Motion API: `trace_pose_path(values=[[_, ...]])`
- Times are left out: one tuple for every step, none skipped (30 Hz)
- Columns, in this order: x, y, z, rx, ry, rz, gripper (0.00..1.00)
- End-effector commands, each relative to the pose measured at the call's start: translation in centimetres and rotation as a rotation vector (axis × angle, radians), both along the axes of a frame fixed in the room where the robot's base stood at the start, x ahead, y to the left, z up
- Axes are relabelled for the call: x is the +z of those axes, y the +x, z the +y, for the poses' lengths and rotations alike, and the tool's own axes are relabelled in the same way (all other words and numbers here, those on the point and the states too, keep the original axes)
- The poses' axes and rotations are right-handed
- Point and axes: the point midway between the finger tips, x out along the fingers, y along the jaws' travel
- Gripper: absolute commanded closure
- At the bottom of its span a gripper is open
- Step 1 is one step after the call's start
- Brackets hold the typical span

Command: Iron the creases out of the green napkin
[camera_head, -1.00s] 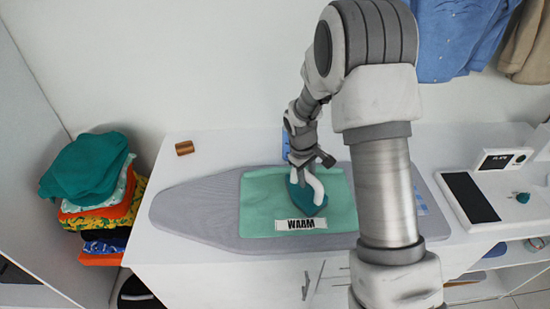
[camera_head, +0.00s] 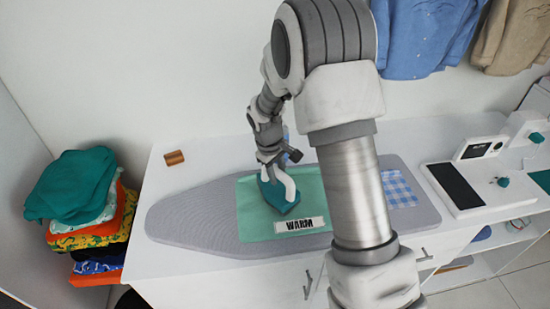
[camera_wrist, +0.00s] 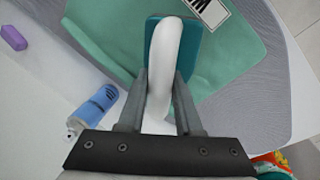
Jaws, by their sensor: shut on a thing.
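The green napkin (camera_head: 256,222) lies spread on the grey ironing board (camera_head: 190,222). A white label reading WARM (camera_head: 302,225) lies on its near part. The teal iron (camera_head: 279,200) rests on the napkin, left of its middle, just behind the label. My gripper (camera_head: 274,171) is shut on the iron's white handle. In the wrist view, the two fingers of my gripper (camera_wrist: 160,92) hold the handle (camera_wrist: 160,55) between them, with the teal body (camera_wrist: 187,55) below on the napkin (camera_wrist: 100,40). My arm hides part of the napkin's right side. I cannot make out creases.
A blue checked cloth (camera_head: 398,190) lies on the board's right end. A blue spray bottle (camera_wrist: 94,106) and a purple block (camera_wrist: 14,38) show in the wrist view. A brown spool (camera_head: 174,158) sits behind the board. Folded clothes (camera_head: 75,185) are stacked at left.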

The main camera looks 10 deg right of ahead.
Motion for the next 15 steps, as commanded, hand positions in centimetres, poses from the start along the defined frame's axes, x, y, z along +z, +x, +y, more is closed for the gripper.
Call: trace_pose_path(values=[[0.7,-0.1,0.0,-0.001,-0.001,0.003,1.0],[0.9,-0.1,0.0,-0.001,-0.001,0.003,1.0],[1.3,-0.1,0.0,-0.001,-0.001,0.003,1.0],[1.6,-0.1,0.1,-0.001,-0.001,0.003,1.0],[1.8,-0.1,0.1,-0.001,-0.001,0.003,1.0],[2.2,-0.1,0.1,-0.001,-0.001,0.003,1.0],[2.5,-0.1,0.1,-0.002,-0.001,0.003,1.0],[2.8,-0.1,0.1,-0.002,-0.001,0.003,1.0],[3.1,-0.1,0.2,-0.002,0.0,0.004,1.0],[3.4,-0.1,0.2,-0.002,0.0,0.004,1.0],[3.7,-0.1,0.2,-0.002,0.0,0.003,1.0],[4.0,0.0,0.2,-0.002,0.0,0.003,1.0],[4.3,0.0,0.2,-0.003,0.0,0.003,1.0],[4.5,0.0,0.3,-0.003,0.0,0.003,1.0],[4.9,0.0,0.3,-0.003,0.0,0.003,1.0]])
